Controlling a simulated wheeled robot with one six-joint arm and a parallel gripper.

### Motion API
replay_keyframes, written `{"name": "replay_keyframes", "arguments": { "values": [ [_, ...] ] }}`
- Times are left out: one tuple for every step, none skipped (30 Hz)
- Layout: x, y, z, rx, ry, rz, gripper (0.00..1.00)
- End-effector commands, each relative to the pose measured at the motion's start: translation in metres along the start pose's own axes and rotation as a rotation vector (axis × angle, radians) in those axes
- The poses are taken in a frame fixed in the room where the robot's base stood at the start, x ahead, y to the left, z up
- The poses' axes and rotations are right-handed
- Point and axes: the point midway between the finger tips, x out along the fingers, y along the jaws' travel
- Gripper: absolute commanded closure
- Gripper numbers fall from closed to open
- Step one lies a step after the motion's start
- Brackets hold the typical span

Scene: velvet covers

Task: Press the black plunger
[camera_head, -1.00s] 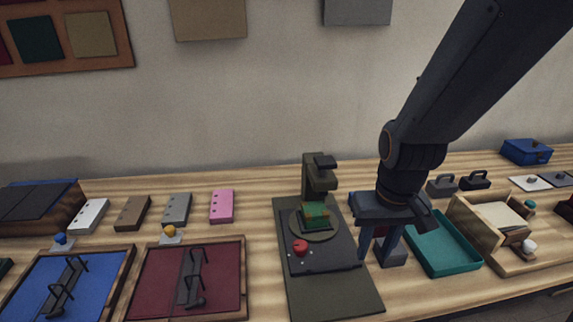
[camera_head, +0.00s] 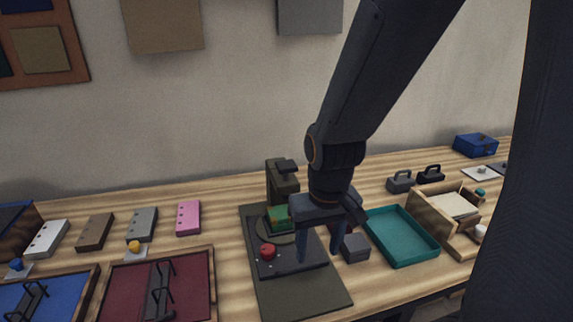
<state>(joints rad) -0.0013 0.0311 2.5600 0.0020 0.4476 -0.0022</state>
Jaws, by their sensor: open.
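I cannot make out for certain which part is the black plunger. A dark press stand (camera_head: 282,188) stands in the middle of the table, with a dark head (camera_head: 286,165) at its top. Below the head is a green and orange block (camera_head: 278,217) on a round plate, partly hidden by my gripper. A red knob (camera_head: 267,252) sits at the front left of the dark base. My gripper (camera_head: 320,255) points down with its fingers apart, empty, in front of the base's right side. A dark grey box (camera_head: 355,248) is just right of it.
A teal tray (camera_head: 402,237) and a wooden box (camera_head: 447,217) are at the right. Framed blue (camera_head: 50,295) and dark red (camera_head: 130,290) panels are at the left. Several small blocks, one pink (camera_head: 188,217), lie behind them. A dark column fills the right edge.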

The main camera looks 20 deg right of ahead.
Motion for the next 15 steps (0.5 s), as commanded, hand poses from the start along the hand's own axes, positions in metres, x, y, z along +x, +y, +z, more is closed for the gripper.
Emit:
{"name": "replay_keyframes", "arguments": {
  "values": [
    [0.000,0.000,0.000,0.000,0.000,0.000,0.51],
    [0.000,0.000,0.000,0.000,0.000,0.000,0.56],
    [-0.001,0.000,-0.002,0.000,0.001,0.000,0.63],
    [-0.002,0.000,-0.004,0.000,0.004,0.000,0.68],
    [-0.003,0.000,-0.008,0.000,0.007,0.000,0.73],
    [-0.006,0.000,-0.015,0.000,0.012,0.000,0.79],
    [-0.009,0.000,-0.023,0.000,0.017,0.000,0.84],
    [-0.013,0.000,-0.031,0.000,0.022,0.000,0.90],
    [-0.020,0.000,-0.045,0.000,0.032,0.000,0.96],
    [-0.026,-0.001,-0.058,0.000,0.041,0.000,1.00],
    [-0.034,-0.001,-0.071,0.000,0.049,0.000,1.00],
    [-0.045,-0.001,-0.089,0.000,0.061,0.000,1.00],
    [-0.055,-0.001,-0.103,0.000,0.070,0.000,1.00],
    [-0.065,-0.001,-0.117,0.000,0.080,0.000,1.00],
    [-0.079,-0.001,-0.134,0.000,0.093,0.000,1.00]
  ]
}}
